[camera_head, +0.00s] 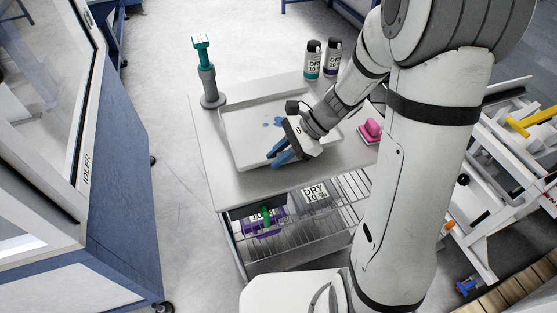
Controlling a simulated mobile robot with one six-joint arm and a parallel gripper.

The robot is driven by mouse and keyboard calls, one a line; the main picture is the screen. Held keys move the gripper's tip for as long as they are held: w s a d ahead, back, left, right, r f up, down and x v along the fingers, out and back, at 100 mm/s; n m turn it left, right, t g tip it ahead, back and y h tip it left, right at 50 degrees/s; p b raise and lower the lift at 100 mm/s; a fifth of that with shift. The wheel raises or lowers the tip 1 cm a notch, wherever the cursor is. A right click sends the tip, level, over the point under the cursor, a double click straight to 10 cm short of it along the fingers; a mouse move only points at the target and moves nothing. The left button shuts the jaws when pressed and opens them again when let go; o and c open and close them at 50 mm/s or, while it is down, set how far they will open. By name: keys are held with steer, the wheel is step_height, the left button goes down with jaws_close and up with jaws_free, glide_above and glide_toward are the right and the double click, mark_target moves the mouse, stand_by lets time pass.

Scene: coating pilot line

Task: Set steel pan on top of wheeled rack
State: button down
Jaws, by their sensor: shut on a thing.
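The steel pan (240,112) is a shallow pale grey rectangular tray with blue stains on its floor. It is at the top of the wheeled rack (205,140), over its flat grey upper surface. Whether it rests fully on that surface or is slightly raised, I cannot tell. My gripper (277,155) reaches down from the right over the pan's near part, its blue fingers pointing to the lower left. It is shut on the pan, though the exact grip point is hard to see. The rack's wheels are not visible.
On the rack top stand a grey and teal tool (208,85) at back left, two dark labelled bottles (313,60) at the back, and a pink object (370,130) at right. Labelled packs (313,194) lie on the wire shelf below. A blue-framed cabinet (110,190) stands left.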

mark_target(279, 175)
steer(key=shift+f, duration=2.1)
steer(key=c, duration=1.3)
jaws_free()
steer(key=shift+c, duration=0.2)
